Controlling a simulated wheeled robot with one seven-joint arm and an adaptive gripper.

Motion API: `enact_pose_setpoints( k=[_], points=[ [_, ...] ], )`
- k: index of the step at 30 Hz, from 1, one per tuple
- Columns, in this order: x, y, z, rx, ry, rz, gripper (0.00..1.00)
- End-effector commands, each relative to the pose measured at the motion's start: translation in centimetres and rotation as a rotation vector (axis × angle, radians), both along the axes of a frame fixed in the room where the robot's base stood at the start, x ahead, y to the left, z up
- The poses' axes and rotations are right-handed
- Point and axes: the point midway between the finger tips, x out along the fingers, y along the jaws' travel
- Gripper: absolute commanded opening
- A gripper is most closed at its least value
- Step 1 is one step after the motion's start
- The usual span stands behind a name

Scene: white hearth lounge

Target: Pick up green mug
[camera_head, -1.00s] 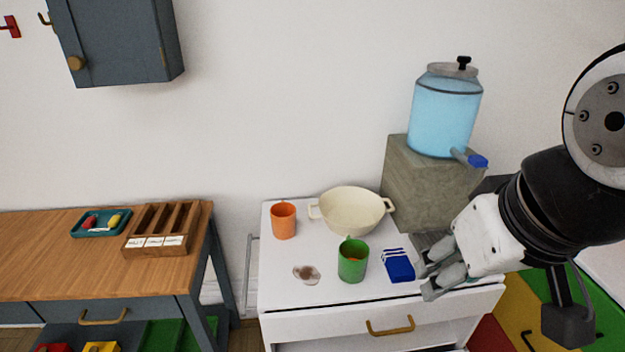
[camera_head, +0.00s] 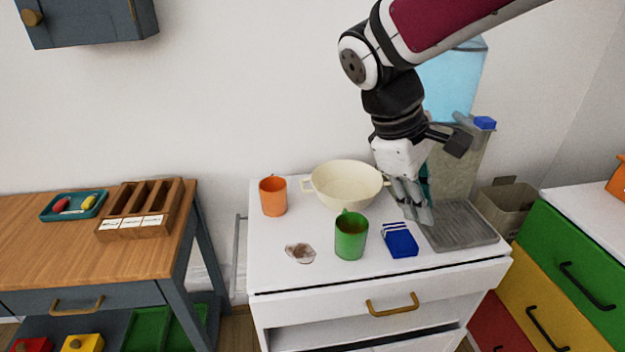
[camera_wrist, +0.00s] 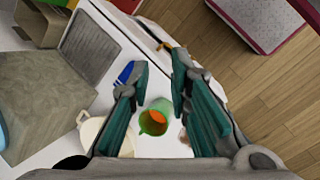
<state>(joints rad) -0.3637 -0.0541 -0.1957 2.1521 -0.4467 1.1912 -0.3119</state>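The green mug (camera_head: 350,236) stands upright on the white cabinet top, near its front edge. In the wrist view the green mug (camera_wrist: 155,118) shows beyond and between my fingers, with something orange inside it. My gripper (camera_head: 416,212) is above the cabinet top, to the right of the mug and apart from it, pointing down. In the wrist view my gripper (camera_wrist: 160,75) has its two teal-padded fingers spread with nothing between them.
On the white cabinet (camera_head: 300,283), an orange mug (camera_head: 273,197) and a cream pot (camera_head: 346,186) stand behind the green mug. A grey tray (camera_head: 462,233) and water dispenser (camera_head: 452,85) are farther right.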

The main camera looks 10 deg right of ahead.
Motion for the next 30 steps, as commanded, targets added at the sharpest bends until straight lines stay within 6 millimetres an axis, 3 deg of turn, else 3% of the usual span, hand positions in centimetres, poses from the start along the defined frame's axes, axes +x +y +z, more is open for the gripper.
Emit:
enact_pose_setpoints(
  k=[1,10,18,24,30],
  points=[
    [1.9,0.1,-1.7,-0.054,0.051,0.050,0.18],
    [10.8,1.1,-7.6,-0.398,0.304,0.323,0.18],
    [18.4,5.0,-12.7,-0.764,0.509,0.545,0.18],
    [22.4,8.9,-15.5,-1.014,0.615,0.658,0.18],
    [23.9,11.1,-16.5,-1.133,0.657,0.701,0.18]
  ],
)
